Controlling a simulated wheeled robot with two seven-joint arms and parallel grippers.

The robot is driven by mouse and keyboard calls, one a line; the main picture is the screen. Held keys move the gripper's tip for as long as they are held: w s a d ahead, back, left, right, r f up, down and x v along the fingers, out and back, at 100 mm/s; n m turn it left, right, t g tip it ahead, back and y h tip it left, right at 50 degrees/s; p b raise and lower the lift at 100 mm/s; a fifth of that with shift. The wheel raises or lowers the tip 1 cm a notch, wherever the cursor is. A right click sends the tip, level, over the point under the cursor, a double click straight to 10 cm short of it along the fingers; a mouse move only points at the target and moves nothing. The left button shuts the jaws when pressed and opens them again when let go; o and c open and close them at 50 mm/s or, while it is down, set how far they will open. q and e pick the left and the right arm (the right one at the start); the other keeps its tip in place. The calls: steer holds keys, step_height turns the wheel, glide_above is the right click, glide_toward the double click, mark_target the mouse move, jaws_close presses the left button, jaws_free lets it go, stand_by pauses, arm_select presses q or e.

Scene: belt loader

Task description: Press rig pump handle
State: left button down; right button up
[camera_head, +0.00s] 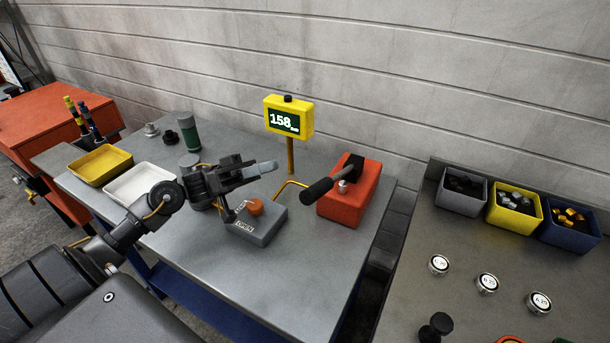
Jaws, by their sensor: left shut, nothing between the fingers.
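The rig pump (355,203) is a red block on the grey table, near its right end. Its handle (317,191) has a black grip that sticks out to the left, toward my left gripper. My left gripper (270,167) is shut and empty, its fingers pointing right, apart from the handle and to its left. A grey block with an orange knob (255,206) stands below my gripper, and a yellow pipe (291,185) runs between block and pump. My right gripper is out of view.
A yellow tray (77,173) and a white tray (113,194) lie at the table's left, with a green cylinder (187,132) behind. A right-hand bench holds a grey bin (461,204), a yellow bin (512,222), a blue bin (566,239) and several round gauges. The table's front right is clear.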

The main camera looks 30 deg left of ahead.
arm_select(q)
steer(key=shift+r, duration=0.1)
steer(key=p+x, duration=0.5)
steer(key=x, duration=0.5)
steer(key=f, duration=0.1)
steer(key=s+f, duration=0.1)
steer(key=f, duration=0.2)
steer(key=shift+s+d, duration=0.25)
steer(key=shift+d, duration=0.15)
